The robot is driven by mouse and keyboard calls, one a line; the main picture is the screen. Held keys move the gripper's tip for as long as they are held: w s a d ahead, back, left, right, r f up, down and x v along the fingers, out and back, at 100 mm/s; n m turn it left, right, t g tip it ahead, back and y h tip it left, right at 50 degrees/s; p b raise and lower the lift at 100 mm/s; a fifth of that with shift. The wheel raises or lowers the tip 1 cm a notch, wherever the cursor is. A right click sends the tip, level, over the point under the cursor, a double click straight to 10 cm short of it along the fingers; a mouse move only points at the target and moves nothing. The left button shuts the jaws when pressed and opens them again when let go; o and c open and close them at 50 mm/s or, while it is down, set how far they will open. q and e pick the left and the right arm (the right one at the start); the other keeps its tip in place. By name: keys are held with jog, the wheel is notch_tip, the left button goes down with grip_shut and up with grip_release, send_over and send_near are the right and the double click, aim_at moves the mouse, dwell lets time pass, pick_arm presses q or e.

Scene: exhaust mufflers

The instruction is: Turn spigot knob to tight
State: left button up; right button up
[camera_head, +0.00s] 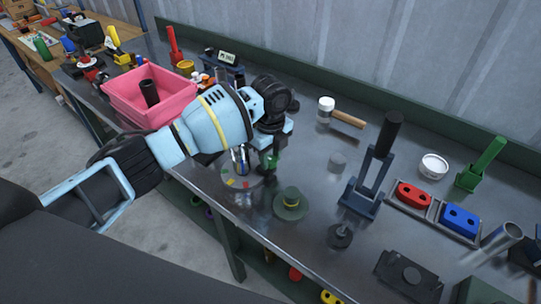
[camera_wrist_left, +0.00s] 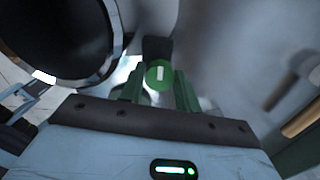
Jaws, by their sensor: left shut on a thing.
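The spigot knob, a round green cap with a white bar, shows in the left wrist view (camera_wrist_left: 160,70) between the two green fingers of my left gripper (camera_wrist_left: 158,84). The fingers are shut on it. The white bar stands roughly upright in that view. In the head view my left gripper (camera_head: 268,160) reaches down over the bench beside a round plate (camera_head: 238,183) with coloured marks. There the arm and fingers largely hide the knob, so its setting against any marks cannot be told. My right gripper is in neither view.
A pink bin (camera_head: 122,92) stands left of my arm. A green flanged part (camera_head: 291,203), a dark blue stand (camera_head: 362,194) and a hammer (camera_head: 349,119) are on the metal bench to the right. A tray (camera_head: 432,216) holds red and blue blocks. The corrugated wall is behind.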

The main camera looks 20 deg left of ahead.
aim_at(271, 160)
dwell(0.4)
pick_arm(q)
jog(key=o, duration=1)
jog(key=shift+c, duration=0.2)
jog(key=shift+r, duration=3.9)
